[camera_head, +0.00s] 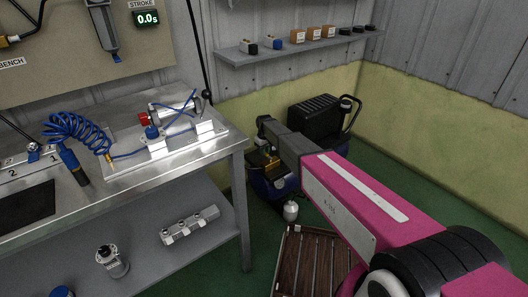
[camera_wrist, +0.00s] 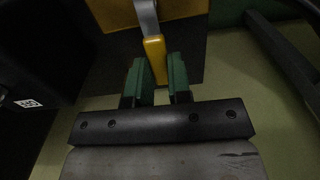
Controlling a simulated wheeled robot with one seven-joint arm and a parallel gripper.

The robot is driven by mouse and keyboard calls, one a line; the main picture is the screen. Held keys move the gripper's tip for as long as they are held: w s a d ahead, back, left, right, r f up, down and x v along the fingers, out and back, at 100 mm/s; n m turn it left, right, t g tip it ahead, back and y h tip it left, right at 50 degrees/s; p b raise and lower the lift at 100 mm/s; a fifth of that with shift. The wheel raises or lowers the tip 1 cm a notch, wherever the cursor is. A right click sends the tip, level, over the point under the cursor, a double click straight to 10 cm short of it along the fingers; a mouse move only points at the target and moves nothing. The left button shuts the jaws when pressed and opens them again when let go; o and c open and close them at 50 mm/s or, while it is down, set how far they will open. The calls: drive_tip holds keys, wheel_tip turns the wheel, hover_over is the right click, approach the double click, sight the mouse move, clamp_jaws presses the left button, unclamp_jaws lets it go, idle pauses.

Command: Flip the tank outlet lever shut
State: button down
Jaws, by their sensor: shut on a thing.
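The tank outlet lever (camera_wrist: 154,52) has a yellow grip on a grey stem. In the wrist view its yellow end sits between the green fingers of my gripper (camera_wrist: 157,80), which is shut on it. The blue compressor tank (camera_head: 270,182) stands on the floor beyond the bench in the head view. My pink arm reaches over to it, and the dark gripper end hides part of it. The lever itself is too small and covered to make out in the head view.
A metal workbench (camera_head: 225,142) with a pneumatic fixture and blue coiled hose (camera_head: 78,127) stands at left.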

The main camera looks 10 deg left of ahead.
drive_tip(key=c, duration=1)
unclamp_jaws()
drive_tip(key=shift+c, duration=0.2)
wheel_tip(320, 180, up, 11)
drive_tip(key=shift+f, duration=0.1)
